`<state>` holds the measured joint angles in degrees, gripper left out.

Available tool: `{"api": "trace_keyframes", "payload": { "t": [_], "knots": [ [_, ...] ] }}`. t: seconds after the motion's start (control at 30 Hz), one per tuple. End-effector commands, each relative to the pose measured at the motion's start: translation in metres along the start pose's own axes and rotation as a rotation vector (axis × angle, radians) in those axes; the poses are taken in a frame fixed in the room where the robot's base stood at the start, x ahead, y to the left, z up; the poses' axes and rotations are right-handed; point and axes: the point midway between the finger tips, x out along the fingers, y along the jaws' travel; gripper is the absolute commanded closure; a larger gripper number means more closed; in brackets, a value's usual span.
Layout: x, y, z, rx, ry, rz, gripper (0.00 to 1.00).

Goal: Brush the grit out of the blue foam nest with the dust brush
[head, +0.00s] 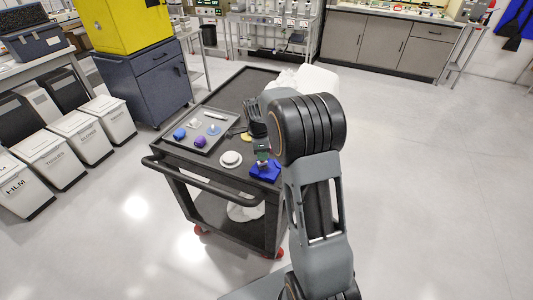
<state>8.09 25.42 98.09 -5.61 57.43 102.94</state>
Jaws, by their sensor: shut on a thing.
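The blue foam nest (271,173) lies at the front right corner of the black cart top. My gripper (262,155) points down right above the nest, partly hidden by my arm. It is shut on a small item with green and pale grey parts, which looks like the dust brush (263,163). The lower end of that item is at or just over the nest; contact cannot be told. Grit is too small to make out.
A white round dish (231,159) sits left of the nest. A yellow item (246,136) lies behind. The cart handle (200,180) edges the front.

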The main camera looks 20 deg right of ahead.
Motion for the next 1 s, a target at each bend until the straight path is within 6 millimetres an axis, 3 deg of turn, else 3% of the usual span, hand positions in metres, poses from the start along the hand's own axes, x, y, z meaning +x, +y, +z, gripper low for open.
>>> {"api": "trace_keyframes", "payload": {
  "t": [0.23, 0.63, 1.0],
  "knots": [
    [0.002, 0.002, -0.003, 0.001, -0.001, 0.001, 1.0],
    [0.002, 0.015, -0.027, 0.001, 0.0, 0.002, 1.0],
    [0.003, 0.003, -0.033, -0.001, -0.001, 0.0, 1.0]
  ]
}}
